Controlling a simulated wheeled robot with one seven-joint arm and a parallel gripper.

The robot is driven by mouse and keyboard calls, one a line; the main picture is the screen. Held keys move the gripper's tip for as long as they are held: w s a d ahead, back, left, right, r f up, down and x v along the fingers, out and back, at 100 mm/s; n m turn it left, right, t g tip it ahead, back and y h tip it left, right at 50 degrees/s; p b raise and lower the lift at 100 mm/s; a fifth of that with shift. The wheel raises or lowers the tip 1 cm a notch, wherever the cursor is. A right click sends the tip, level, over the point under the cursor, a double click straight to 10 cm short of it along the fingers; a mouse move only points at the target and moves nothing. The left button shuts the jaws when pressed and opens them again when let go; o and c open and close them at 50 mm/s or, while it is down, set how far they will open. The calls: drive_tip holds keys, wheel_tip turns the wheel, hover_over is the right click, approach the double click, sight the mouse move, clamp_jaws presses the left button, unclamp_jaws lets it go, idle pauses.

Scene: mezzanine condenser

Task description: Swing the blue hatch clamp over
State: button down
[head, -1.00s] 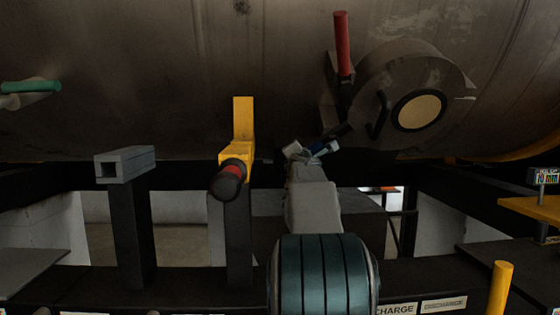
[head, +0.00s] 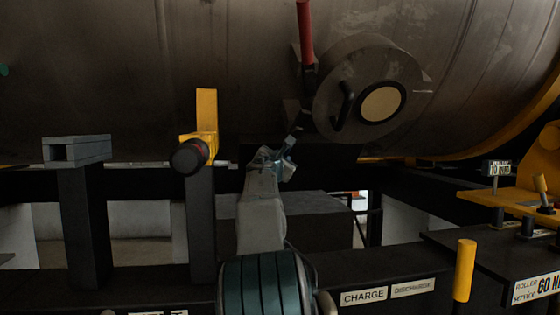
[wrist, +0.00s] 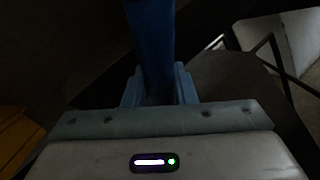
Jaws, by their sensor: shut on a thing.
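The blue hatch clamp shows in the wrist view as a blue bar (wrist: 153,40) running up and away from between my fingers. My gripper (wrist: 158,92) is shut around its near end; the exact contact is dark. In the head view my gripper (head: 274,158) is in front of the tank's underside, left of and below the round hatch. Only a small blue-grey piece, seemingly the clamp (head: 291,140), shows at its fingertips. The rest of the clamp is hidden by my gripper or too dark to tell.
A round hatch with a tan centre (head: 381,103) and a red handle (head: 305,35) are close above my gripper. A yellow bracket with a black-ended grip (head: 190,156) stands to the left. A yellow post (head: 465,270) rises at the right front. Dark beams run below.

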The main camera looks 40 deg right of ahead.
drive_tip(key=shift+s+d, duration=0.1)
drive_tip(key=shift+d, duration=0.05)
drive_tip(key=c, duration=1.2)
unclamp_jaws()
drive_tip(key=shift+s+d, duration=0.1)
drive_tip(key=shift+a, duration=0.2)
drive_tip(key=shift+a+f, duration=0.1)
drive_tip(key=shift+a, duration=0.1)
drive_tip(key=b+v, duration=0.5)
drive_tip(key=v, duration=0.8)
drive_tip(key=shift+s+b, duration=0.2)
drive_tip(key=shift+b, duration=0.2)
